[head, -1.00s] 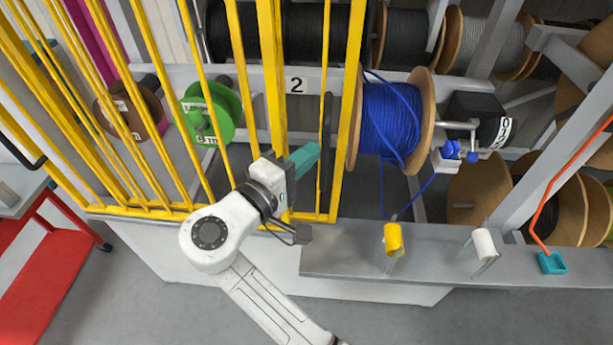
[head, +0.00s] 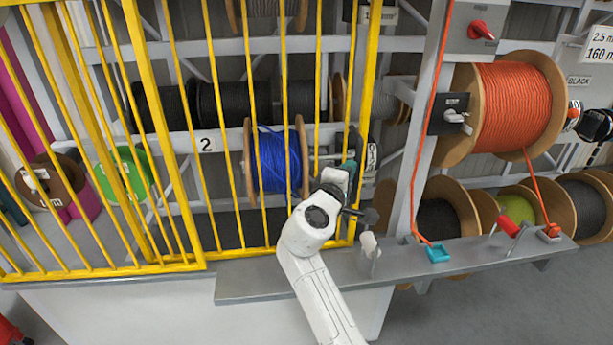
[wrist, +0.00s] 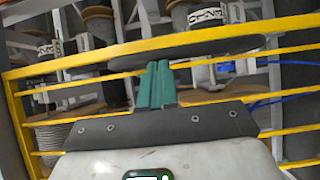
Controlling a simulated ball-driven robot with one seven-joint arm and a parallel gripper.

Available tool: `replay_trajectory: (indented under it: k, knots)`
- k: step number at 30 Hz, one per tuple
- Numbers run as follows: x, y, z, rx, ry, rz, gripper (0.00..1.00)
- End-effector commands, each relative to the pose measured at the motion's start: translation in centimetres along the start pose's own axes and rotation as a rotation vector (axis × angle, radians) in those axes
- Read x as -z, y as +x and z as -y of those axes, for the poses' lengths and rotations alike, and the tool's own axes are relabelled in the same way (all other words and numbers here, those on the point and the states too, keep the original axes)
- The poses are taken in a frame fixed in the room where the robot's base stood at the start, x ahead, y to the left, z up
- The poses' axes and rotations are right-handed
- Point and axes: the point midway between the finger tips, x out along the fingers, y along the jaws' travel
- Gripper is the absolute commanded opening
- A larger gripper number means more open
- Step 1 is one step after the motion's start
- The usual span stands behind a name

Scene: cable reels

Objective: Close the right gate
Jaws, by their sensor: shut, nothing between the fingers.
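The right gate (head: 370,98) is a yellow barred panel. In the head view its bars stand in front of the blue cable reel (head: 272,160), and its thick right edge post is just left of the grey upright. My gripper (head: 350,170) is at the gate's right end, low down. In the wrist view my gripper's teal fingers (wrist: 157,85) are shut and empty, close to a dark oval plate (wrist: 185,52) on the yellow bars. Whether they touch it I cannot tell.
A grey ledge (head: 245,288) runs below the gate, with a white-topped holder (head: 369,243) and a teal tray (head: 437,254) on it. A grey upright (head: 412,150) stands right of the gate. An orange cable reel (head: 515,105) is further right.

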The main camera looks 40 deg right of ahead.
Motion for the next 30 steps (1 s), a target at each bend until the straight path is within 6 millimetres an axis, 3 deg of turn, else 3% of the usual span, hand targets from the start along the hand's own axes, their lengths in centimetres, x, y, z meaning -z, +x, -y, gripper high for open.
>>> replay_trajectory:
  k: [1,6,15,21,30]
  knots:
    - [-1.8,1.1,-0.2,0.001,0.001,0.006,0.00]
    - [-6.2,4.1,-0.1,0.001,0.001,0.005,0.00]
    - [-11.4,7.6,-0.1,0.001,0.001,0.001,0.00]
    - [-12.8,8.6,0.0,0.001,0.000,-0.002,0.00]
    - [-13.3,8.9,0.1,0.001,0.001,0.000,0.00]
